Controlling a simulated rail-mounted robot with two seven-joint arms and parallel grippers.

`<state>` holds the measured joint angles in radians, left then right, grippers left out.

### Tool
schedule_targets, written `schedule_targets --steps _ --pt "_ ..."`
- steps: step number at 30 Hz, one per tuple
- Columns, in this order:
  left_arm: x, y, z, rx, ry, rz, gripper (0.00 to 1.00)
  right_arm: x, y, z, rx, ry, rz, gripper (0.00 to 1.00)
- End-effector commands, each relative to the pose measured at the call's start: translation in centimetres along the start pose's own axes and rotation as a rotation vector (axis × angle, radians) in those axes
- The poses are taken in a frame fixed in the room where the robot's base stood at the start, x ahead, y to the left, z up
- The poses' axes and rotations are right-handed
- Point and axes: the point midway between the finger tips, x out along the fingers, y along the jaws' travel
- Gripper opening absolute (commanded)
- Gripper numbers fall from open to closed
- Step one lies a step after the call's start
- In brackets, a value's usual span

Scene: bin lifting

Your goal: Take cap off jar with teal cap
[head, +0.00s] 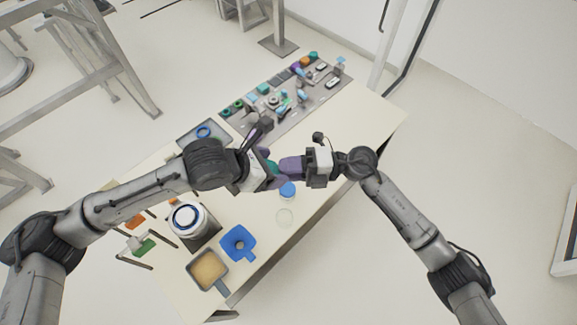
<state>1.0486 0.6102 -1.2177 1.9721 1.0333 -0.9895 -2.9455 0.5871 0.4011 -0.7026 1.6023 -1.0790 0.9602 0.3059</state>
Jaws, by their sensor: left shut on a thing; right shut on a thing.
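A teal cap (271,167) shows between my two grippers above the middle of the table. My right gripper (282,167) comes from the right, with its purple fingers shut at the teal cap. My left gripper (266,160) meets it from the left and is shut on the jar, which is mostly hidden behind the gripper and its fingers. The two grippers are very close together. I cannot tell whether the cap is seated on the jar or apart from it.
A blue funnel-like piece (238,243), a tan-filled tray (208,270) and a round device (188,219) are at the front left. A cluttered grey mat (325,97) lies at the back.

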Motion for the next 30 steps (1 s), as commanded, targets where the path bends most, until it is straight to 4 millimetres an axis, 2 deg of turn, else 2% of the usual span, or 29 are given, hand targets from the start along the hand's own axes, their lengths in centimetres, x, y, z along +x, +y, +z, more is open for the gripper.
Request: schedule_targets --steps 1,5,6,13,23,26,30 --pt "0.7 -1.9 0.0 0.003 -0.002 -0.046 0.46 0.7 1.0 0.1 -0.017 -0.001 0.02 0.02" --pt "0.7 -1.9 0.0 0.002 -0.002 -0.046 0.45 0.6 1.0 0.1 -0.017 -0.002 0.02 0.0" --pt "0.7 -1.9 0.0 0.002 -0.002 -0.046 0.77 0.6 1.1 0.1 -0.017 -0.002 0.02 0.0" --pt "0.6 -1.7 0.0 0.003 -0.001 -0.04 0.99 0.5 0.9 0.1 -0.014 -0.003 0.017 0.0" --pt "-0.1 -1.2 0.1 0.003 -0.001 -0.029 1.0 0.4 0.6 0.1 -0.009 -0.002 0.013 0.0" --pt "-1.3 -1.1 0.1 0.004 -0.001 -0.028 1.0 0.4 0.6 0.1 -0.008 -0.002 0.012 0.0" --pt "-3.9 -1.0 0.1 0.005 -0.001 -0.027 1.0 0.3 0.5 0.1 -0.008 -0.002 0.011 0.0"
